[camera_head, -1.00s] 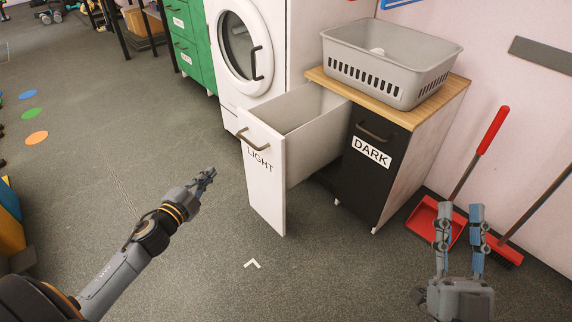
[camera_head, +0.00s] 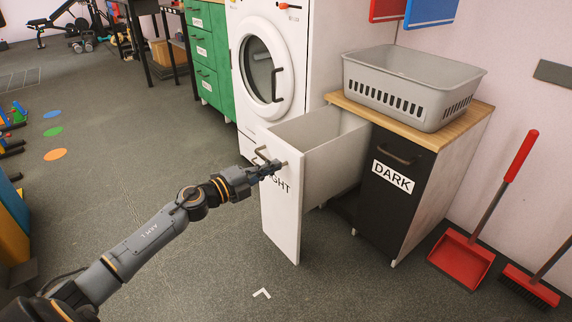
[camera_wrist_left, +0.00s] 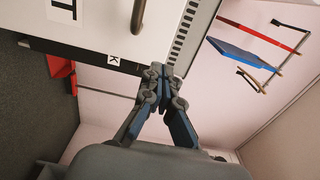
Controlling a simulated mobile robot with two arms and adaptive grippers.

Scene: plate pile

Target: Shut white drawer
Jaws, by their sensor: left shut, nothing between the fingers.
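The white drawer (camera_head: 283,225), labelled LIGHT, stands pulled out from the cabinet, with its open inside visible. Its curved handle (camera_head: 262,157) is on the upper front. My left gripper (camera_head: 277,167) is shut and empty, at the upper part of the drawer front beside the handle and over part of the label. Whether it touches the front I cannot tell. In the left wrist view the shut fingers (camera_wrist_left: 160,76) are seen close to the white front (camera_wrist_left: 92,24) with a letter T. My right gripper is out of view.
The black DARK drawer (camera_head: 395,205) is shut, right of the white one. A grey basket (camera_head: 410,95) stands on the wooden top (camera_head: 462,125). A washing machine (camera_head: 262,65) is behind. A red dustpan (camera_head: 462,258) and a broom (camera_head: 530,288) are at right.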

